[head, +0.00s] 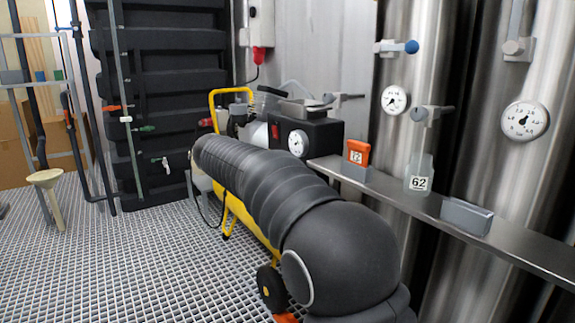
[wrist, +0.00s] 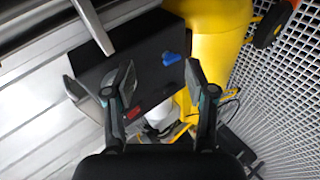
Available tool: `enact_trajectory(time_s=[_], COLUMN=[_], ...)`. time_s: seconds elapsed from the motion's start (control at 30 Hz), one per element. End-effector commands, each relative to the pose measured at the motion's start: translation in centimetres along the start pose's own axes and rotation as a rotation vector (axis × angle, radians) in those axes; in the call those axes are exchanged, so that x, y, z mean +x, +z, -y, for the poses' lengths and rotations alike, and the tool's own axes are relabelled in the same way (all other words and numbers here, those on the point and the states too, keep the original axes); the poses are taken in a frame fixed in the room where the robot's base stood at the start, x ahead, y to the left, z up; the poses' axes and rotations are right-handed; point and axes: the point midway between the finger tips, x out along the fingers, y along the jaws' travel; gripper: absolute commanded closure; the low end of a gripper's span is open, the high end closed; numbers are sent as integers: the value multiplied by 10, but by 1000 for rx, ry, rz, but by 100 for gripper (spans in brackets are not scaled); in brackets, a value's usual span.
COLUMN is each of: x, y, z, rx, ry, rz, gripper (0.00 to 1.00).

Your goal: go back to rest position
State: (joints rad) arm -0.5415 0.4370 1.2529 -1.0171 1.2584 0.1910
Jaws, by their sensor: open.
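My gripper (wrist: 158,80) is open in the wrist view, with two dark fingers spread apart and nothing held between them. It points toward a black box (wrist: 145,62) with a blue knob and a red switch, beside a yellow compressor tank (wrist: 218,65). I cannot tell the gap between the fingertips and the box. In the head view my black sleeved arm stretches from the lower right toward the left, in front of the yellow compressor frame (head: 240,212). I cannot clearly make out the gripper there.
A steel ledge (head: 400,197) carries an orange tag block (head: 357,152), a clear bottle marked 62 (head: 419,175) and a grey block (head: 466,216). Steel tanks with gauges (head: 525,120) stand behind it.

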Motion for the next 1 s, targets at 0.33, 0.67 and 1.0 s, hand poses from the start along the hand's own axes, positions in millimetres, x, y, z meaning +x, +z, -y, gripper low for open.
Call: enact_trajectory(time_s=[0.33, 0.67, 1.0], x=[-5, -35, -71], y=[132, 251, 355], z=[48, 76, 100], rx=[28, 190, 418], ry=[-390, -634, -776], rz=[63, 106, 134], gripper=[44, 44, 44])
